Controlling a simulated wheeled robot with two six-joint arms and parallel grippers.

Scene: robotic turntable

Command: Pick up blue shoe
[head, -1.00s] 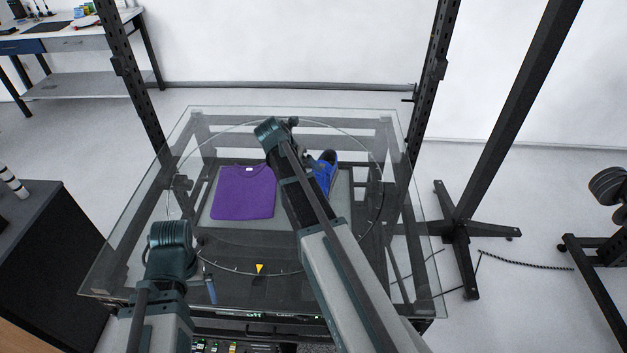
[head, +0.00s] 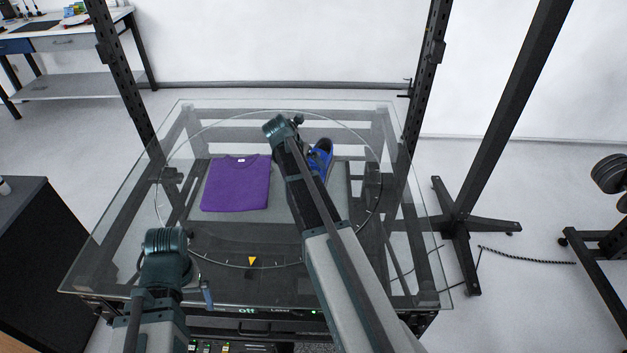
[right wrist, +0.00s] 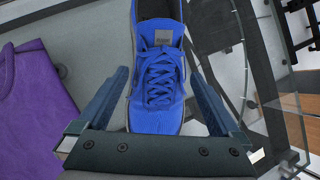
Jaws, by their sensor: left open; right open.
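A blue shoe (head: 320,156) with a dark opening lies on the grey mat of the glass turntable, partly hidden behind my right arm. In the right wrist view the shoe (right wrist: 158,85) lies between the two open fingers of my right gripper (right wrist: 160,100), its laces facing the camera and its toe toward the gripper base. I cannot tell the height gap between fingers and shoe. In the head view my right gripper's fingers are hidden by the arm. My left arm's wrist (head: 166,245) is at the table's front left; its gripper (head: 207,293) points down and looks empty.
A folded purple shirt (head: 236,184) lies left of the shoe; its edge also shows in the right wrist view (right wrist: 35,95). The glass table top (head: 110,250) is framed by dark posts. A yellow triangle marker (head: 252,261) is at the turntable's front.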

